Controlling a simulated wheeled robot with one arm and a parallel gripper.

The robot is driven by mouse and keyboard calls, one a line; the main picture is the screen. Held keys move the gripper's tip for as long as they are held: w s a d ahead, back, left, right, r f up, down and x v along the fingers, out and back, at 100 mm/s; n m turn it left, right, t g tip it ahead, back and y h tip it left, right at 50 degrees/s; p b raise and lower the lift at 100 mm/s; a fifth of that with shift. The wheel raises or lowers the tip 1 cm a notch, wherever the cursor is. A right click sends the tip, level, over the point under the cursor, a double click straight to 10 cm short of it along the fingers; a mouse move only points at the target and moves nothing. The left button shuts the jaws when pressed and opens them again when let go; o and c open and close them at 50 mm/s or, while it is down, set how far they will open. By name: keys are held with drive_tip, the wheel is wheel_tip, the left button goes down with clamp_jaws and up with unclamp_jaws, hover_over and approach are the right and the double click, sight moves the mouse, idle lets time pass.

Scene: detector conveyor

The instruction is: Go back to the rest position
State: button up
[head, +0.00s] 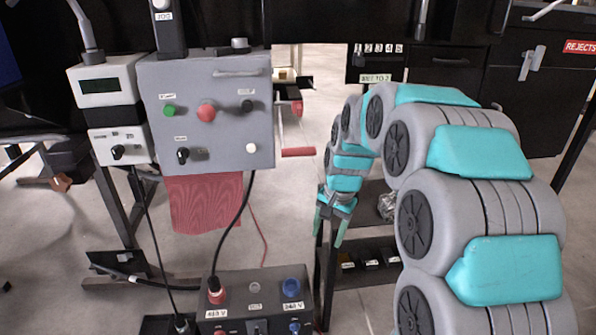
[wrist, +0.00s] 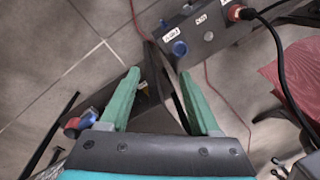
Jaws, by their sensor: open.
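My gripper (head: 332,228) hangs at the end of my grey and turquoise arm in the middle of the head view, pointing down in front of a dark shelf rack. In the wrist view its two green fingers (wrist: 160,100) are spread well apart. Nothing shows between the fingertips except the scene beyond. The gripper is open and empty. No separate object belongs to this task.
A grey control box (head: 225,140) with buttons and a red crank handle (head: 298,152) stands left of my gripper. Below it is a socket box (head: 258,292) with a plugged black cable. A dark shelf rack (head: 372,250) is close to the gripper.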

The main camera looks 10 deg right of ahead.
drive_tip(key=s+r+n+g+h, duration=0.1)
drive_tip(key=s+n, duration=0.6)
drive_tip(key=s, duration=2.8)
drive_tip(key=shift+s+r+n+g, duration=0.3)
drive_tip(key=shift+r+g, duration=0.35)
drive_tip(key=shift+g, duration=0.25)
drive_tip(key=shift+w, duration=0.1)
